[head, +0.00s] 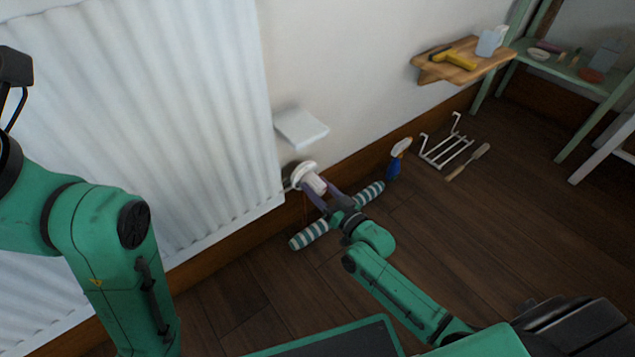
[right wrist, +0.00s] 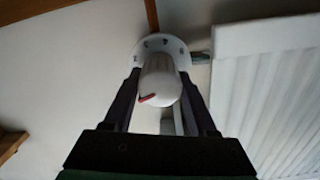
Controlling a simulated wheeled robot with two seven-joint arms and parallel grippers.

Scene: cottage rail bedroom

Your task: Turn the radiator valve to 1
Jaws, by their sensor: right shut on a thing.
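The radiator valve (head: 312,180) is a white knob at the lower right corner of the white radiator (head: 150,110). In the right wrist view the knob (right wrist: 160,82) shows a red pointer mark on its end, in front of a round white dial (right wrist: 158,45) with dark marks. The marks are too small to read. My right gripper (head: 317,194) is at the valve, its two dark fingers on either side of the knob and shut on it. My left arm is at the left of the head view, and its gripper is out of view.
A white shelf (head: 301,128) is on the wall above the valve. A striped roll (head: 310,235) lies on the floor beneath my right gripper. A wooden shelf (head: 428,72) is further right.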

